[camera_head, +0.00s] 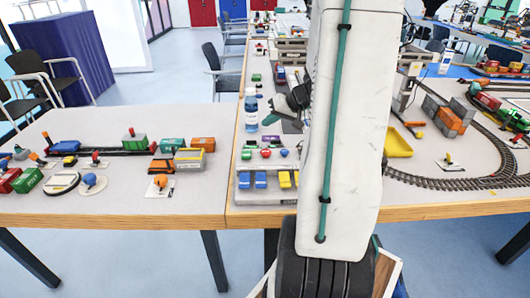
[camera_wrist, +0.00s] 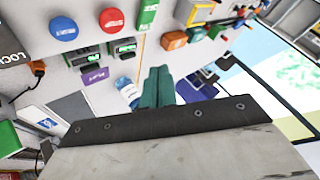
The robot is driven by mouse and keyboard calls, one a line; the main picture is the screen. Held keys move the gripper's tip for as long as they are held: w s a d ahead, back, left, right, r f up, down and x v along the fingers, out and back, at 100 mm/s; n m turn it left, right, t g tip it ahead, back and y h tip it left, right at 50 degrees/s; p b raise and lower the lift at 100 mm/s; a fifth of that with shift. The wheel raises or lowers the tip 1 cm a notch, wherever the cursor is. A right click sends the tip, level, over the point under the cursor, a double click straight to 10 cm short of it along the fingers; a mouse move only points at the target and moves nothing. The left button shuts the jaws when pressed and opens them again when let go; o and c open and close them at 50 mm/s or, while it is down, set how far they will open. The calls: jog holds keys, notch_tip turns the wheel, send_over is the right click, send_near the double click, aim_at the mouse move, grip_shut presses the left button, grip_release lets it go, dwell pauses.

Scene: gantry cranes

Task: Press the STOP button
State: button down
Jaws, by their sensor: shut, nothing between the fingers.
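A round red button (camera_wrist: 111,20) with blurred pale lettering sits on a light panel at the top of the wrist view. A blue round button (camera_wrist: 64,28) is to its left. In the head view, a red button (camera_head: 266,153) stands in a row with a green button (camera_head: 246,154) and a blue button (camera_head: 284,153). My gripper (camera_wrist: 158,88) shows teal fingers, shut and empty, below the buttons in the wrist view and apart from them. In the head view it hangs left of my arm, behind the button row; its fingertips are hard to make out.
A blue-labelled bottle (camera_head: 251,110) stands just left of my gripper. Blue and yellow blocks (camera_head: 260,180) sit in front of the buttons. A yellow tray (camera_head: 397,143) and curved train track (camera_head: 440,182) lie to the right. My arm hides the middle of the table.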

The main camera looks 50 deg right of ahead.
aim_at(269, 152)
jog(key=shift+f, duration=4.4)
jog(key=shift+f, duration=0.1)
jog(key=shift+f, duration=0.3)
jog(key=shift+f, duration=0.35)
jog(key=shift+r, duration=0.8)
